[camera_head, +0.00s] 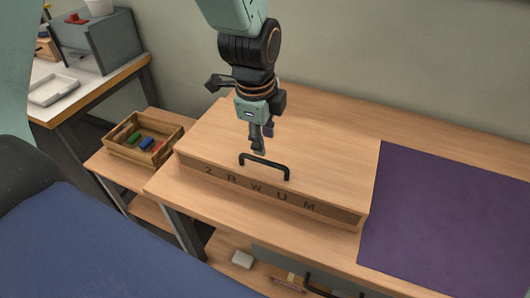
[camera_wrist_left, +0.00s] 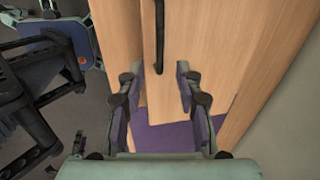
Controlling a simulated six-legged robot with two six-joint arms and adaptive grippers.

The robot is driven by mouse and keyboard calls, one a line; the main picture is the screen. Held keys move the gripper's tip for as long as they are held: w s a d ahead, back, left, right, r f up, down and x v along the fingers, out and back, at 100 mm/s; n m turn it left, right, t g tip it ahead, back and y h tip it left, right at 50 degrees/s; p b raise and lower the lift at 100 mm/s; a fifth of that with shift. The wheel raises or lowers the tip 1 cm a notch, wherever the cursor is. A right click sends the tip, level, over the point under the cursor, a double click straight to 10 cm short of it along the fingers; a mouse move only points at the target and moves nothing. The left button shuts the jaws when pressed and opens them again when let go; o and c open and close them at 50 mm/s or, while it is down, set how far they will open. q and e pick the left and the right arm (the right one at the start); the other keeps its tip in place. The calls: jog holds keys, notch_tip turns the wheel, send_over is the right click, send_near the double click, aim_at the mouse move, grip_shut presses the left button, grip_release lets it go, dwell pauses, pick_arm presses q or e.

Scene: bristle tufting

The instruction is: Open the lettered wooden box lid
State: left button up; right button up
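The wooden box (camera_head: 215,172) sits on the bench, with its lid (camera_head: 320,150) lying closed on top. Dark characters reading roughly "2 R W U M" run along its front face. A black bar handle (camera_head: 265,163) stands on the lid near the front edge. My left gripper (camera_head: 258,148) points down just above and behind the left end of the handle. In the left wrist view, the gripper (camera_wrist_left: 160,88) is open and empty, and the handle (camera_wrist_left: 159,40) lies ahead of the gap between its fingers. Whether a finger touches the handle or lid is unclear. My right gripper is not in view.
A purple mat (camera_head: 450,225) covers the bench right of the box. A small wooden tray (camera_head: 118,150) with several coloured pieces stands to the left. A wall (camera_head: 400,70) rises behind the bench. A drawer with a dark handle (camera_head: 330,287) is below the front edge.

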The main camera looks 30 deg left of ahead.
aim_at(268, 162)
pick_arm(q)
jog(key=f, duration=0.2)
jog(key=w+f, duration=0.1)
jog(key=f, duration=0.1)
jog(key=f+b, duration=0.1)
jog(key=f, duration=0.2)
jog(key=shift+w, duration=0.15)
jog(key=shift+d+f, duration=0.25)
jog(key=shift+d, duration=0.05)
jog(key=shift+a, duration=0.25)
jog(key=shift+c, duration=0.7)
jog(key=shift+d, duration=0.15)
grip_shut()
